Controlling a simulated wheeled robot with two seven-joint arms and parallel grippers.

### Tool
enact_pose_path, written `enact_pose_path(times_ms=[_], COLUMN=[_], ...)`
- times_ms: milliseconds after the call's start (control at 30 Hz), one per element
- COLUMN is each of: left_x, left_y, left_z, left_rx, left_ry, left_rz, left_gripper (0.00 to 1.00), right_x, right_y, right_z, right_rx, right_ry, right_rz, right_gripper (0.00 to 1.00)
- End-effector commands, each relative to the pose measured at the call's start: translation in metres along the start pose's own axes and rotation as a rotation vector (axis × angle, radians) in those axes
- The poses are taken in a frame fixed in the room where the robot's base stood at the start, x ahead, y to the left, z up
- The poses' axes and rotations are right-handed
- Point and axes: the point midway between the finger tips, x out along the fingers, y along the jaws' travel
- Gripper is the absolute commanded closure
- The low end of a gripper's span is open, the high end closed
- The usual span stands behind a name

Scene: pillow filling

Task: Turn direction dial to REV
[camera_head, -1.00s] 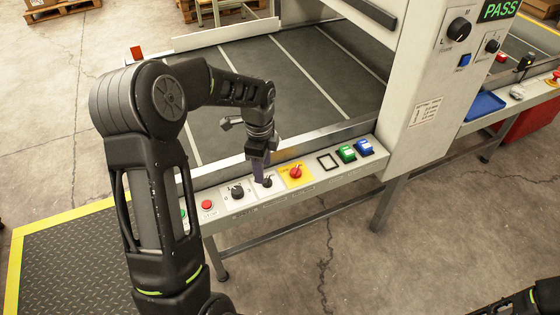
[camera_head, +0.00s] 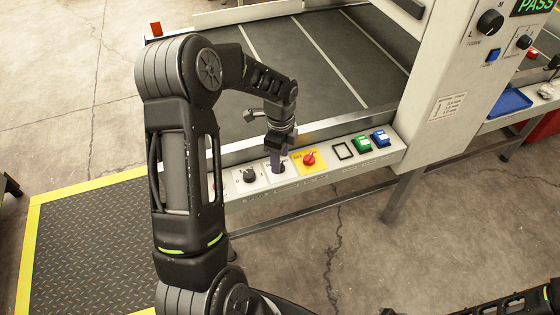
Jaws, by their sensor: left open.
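My left gripper (camera_head: 277,160) points down over a small dark dial (camera_head: 280,169) on a white plate of the front control panel. Its fingers hide much of this dial, so I cannot read its setting, or tell whether the fingers touch it. The jaws are open. A black rotary knob (camera_head: 250,175) sits on the white plate just left of it. The small labels are too blurred to tell which one is the direction dial. My right arm shows only at the bottom right edge, and its gripper is out of view.
A red knob on a yellow plate (camera_head: 309,159) is close on the right of the gripper. The dark conveyor bed (camera_head: 300,55) lies behind the panel.

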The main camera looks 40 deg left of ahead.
Motion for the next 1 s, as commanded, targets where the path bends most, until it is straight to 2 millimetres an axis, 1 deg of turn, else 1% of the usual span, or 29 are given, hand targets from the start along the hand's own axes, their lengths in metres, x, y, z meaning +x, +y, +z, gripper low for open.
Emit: enact_pose_path(times_ms=[33, 100, 200, 500, 1000], left_x=[0.007, 0.015, 0.022, 0.024, 0.024], left_y=[0.001, 0.000, 0.000, 0.000, 0.000], left_z=[0.000, 0.000, 0.000, 0.000, 0.000], left_rx=[0.000, 0.000, -0.001, -0.001, -0.001], left_ry=[0.000, 0.000, 0.000, 0.000, 0.000], left_rz=[0.003, 0.002, 0.000, -0.001, -0.001], left_gripper=[0.48, 0.48, 0.48, 0.48, 0.89], right_x=[-0.001, -0.001, -0.002, -0.002, -0.002], right_y=[0.000, -0.001, -0.001, -0.001, -0.001], right_z=[0.000, 0.000, 0.000, 0.000, 0.000], right_rx=[0.000, 0.000, 0.000, 0.000, 0.000], right_ry=[0.000, 0.000, 0.000, 0.000, 0.000], right_rz=[0.000, 0.000, 0.000, 0.000, 0.000], right_gripper=[0.64, 0.64, 0.64, 0.64, 0.64])
